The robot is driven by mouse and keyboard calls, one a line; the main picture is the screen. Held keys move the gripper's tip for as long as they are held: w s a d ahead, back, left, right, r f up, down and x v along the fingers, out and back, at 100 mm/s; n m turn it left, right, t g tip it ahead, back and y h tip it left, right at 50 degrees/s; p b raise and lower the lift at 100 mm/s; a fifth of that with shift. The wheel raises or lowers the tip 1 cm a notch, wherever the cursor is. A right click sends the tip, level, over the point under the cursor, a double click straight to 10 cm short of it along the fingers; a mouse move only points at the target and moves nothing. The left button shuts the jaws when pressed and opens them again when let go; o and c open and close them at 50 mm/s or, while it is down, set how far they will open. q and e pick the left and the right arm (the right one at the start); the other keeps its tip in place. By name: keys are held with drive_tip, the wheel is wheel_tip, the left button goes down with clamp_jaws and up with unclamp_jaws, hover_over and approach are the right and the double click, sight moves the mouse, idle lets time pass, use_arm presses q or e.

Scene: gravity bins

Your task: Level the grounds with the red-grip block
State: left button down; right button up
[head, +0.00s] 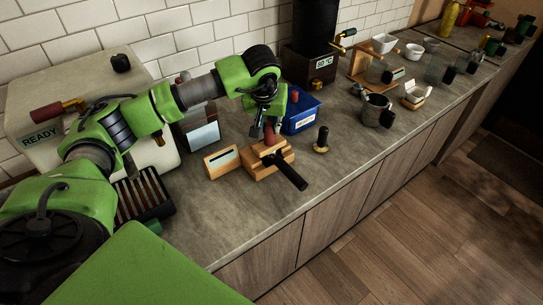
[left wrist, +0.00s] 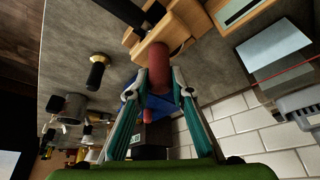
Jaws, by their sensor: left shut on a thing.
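The red-grip block shows as a short red grip (head: 269,131) just above the wooden stand, and it also shows in the left wrist view (left wrist: 158,66). My left gripper (head: 264,132) is shut on this red grip, with a finger on each side of it (left wrist: 158,93). The wooden stand (head: 257,171) carries a portafilter whose black handle (head: 291,173) points toward the counter's front edge. The grounds and the block's underside are hidden. I cannot tell whether the block touches the basket. My right gripper is not in view.
A black-handled tamper (head: 322,140) stands right of the stand. A wooden holder with a label (head: 221,162) stands left, a blue bin (head: 304,119) behind. A metal pitcher (head: 374,111) is farther right. The counter in front (head: 235,213) is clear.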

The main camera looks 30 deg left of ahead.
use_arm(q)
drive_tip(key=shift+f, duration=0.2)
drive_tip(key=shift+a, duration=0.1)
drive_tip(key=a, duration=0.1)
drive_tip(key=w+a, duration=0.1)
drive_tip(key=shift+w+a+r+b, duration=0.1)
drive_tip(key=shift+a+r+b, duration=0.05)
drive_tip(key=shift+a+b, duration=0.2)
drive_tip(key=shift+d, duration=0.2)
drive_tip(key=shift+s+d, duration=0.3)
drive_tip(key=shift+d, duration=0.35)
drive_tip(key=shift+s+d, duration=0.3)
drive_tip(key=shift+d, duration=0.35)
drive_tip(key=shift+a, duration=0.1)
